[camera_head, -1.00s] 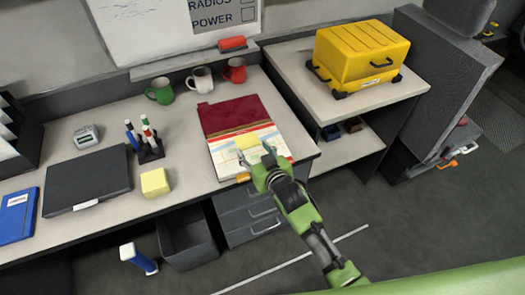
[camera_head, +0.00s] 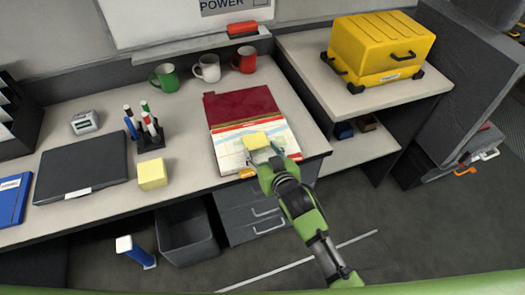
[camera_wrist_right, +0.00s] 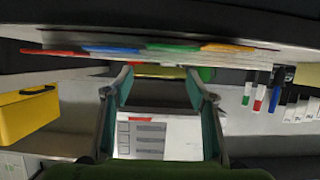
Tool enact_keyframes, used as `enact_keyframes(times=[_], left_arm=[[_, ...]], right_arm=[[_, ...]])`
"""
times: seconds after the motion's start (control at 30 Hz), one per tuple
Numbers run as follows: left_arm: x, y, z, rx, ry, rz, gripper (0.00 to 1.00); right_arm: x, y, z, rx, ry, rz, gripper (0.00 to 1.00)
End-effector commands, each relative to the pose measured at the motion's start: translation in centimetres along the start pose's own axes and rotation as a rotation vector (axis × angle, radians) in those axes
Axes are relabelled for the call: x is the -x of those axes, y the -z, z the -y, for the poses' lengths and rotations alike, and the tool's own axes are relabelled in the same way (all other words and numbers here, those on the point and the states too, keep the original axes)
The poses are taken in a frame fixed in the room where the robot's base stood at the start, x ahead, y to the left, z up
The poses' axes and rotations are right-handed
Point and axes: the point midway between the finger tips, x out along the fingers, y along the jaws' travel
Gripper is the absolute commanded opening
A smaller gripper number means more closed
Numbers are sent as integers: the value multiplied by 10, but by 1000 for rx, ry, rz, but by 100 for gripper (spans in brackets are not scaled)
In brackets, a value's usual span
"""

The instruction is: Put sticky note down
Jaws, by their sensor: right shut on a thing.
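A yellow sticky note pad (camera_head: 256,140) is at the open map binder (camera_head: 228,165), over its printed page near the middle. My right gripper (camera_head: 263,157) reaches in from the front right and is shut on the pad's near side. In the right wrist view, a yellow strip of the pad (camera_wrist_right: 160,72) shows between the two fingers (camera_wrist_right: 158,84). I cannot tell whether the pad touches the page. My left gripper is not in view.
A larger yellow block (camera_head: 152,174), a pen holder (camera_head: 150,138) and a dark laptop-like case (camera_head: 82,168) lie left of the binder. Three mugs (camera_head: 207,68) stand behind. A yellow case (camera_head: 380,50) sits on the right shelf.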

Motion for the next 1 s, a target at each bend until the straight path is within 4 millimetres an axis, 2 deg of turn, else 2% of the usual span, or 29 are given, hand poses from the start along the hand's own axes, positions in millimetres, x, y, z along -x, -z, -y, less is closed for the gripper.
enact_keyframes(times=[0.17,0.2,0.23,0.27,0.57,0.7,0.87,1.0], left_arm=[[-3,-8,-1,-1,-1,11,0],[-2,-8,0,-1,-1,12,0],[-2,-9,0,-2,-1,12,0],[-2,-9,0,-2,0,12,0],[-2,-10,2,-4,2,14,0],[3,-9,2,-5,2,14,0],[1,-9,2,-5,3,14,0],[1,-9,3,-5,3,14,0]], right_arm=[[-3,-6,0,0,0,0,46],[-2,-5,0,0,0,0,59],[-2,-5,0,0,0,0,67],[-2,-5,0,0,0,0,68],[-2,-5,0,0,0,0,68],[2,4,0,1,0,0,68],[24,0,0,0,0,1,68],[52,0,0,0,0,1,68]])
